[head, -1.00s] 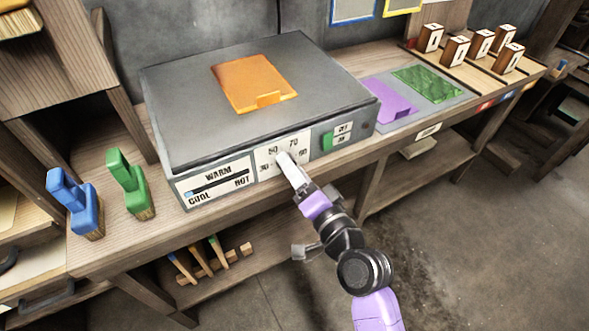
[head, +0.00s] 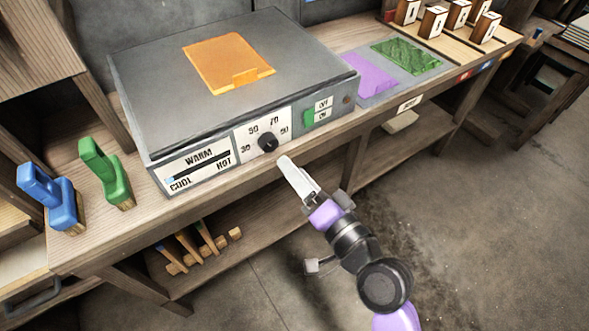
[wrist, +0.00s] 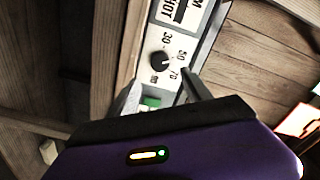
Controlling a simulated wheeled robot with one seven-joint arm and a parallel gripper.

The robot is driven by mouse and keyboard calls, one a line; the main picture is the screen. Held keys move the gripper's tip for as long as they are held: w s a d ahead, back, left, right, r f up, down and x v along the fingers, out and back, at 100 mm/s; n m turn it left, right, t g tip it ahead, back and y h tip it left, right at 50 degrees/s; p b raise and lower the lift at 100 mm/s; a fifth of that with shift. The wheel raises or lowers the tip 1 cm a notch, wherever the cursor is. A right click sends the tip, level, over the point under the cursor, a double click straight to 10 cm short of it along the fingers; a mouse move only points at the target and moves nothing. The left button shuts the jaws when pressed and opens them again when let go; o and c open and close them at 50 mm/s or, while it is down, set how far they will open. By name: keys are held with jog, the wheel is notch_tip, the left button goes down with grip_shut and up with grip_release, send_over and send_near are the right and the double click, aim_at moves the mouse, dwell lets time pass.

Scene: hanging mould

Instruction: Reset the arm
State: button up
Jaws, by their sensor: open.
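My gripper (head: 284,162) is open and empty in the head view, just in front of the hot plate's front panel, below and right of the black dial knob (head: 268,142). It is apart from the knob. In the wrist view the two fingers of my gripper (wrist: 160,92) stand apart, with the knob (wrist: 159,61) beyond them and a green switch (wrist: 151,101) partly between them. The grey hot plate (head: 150,75) sits on the wooden bench, with an orange sheet (head: 225,62) on top. Its panel has a COOL, WARM, HOT scale (head: 197,168) and a green switch (head: 309,118).
A green-handled brush (head: 108,175) and a blue-handled brush (head: 52,198) stand left of the hot plate. Purple (head: 368,76) and green (head: 406,56) sheets lie to its right, with several wooden blocks behind. A lower shelf holds brushes. The floor at the right is clear.

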dwell(0.3)
jog(key=s+d+r+n+t+h+p, duration=0.25)
jog(key=s+d+h, duration=0.45)
jog(key=s+d, duration=0.55)
jog(key=s+d+r+n+g+h+p, duration=0.1)
jog(key=s+d+p, duration=0.1)
jog(key=s, duration=0.8)
jog(key=s+d+r+n+g+h+p, duration=0.1)
jog(key=s+d, duration=0.4)
jog(key=s, duration=0.6)
jog(key=shift+d+r+n+g+h+p, duration=0.3)
jog(key=shift+h+p, duration=0.2)
jog(key=shift+p, duration=0.75)
jog(key=shift+s+a, duration=0.1)
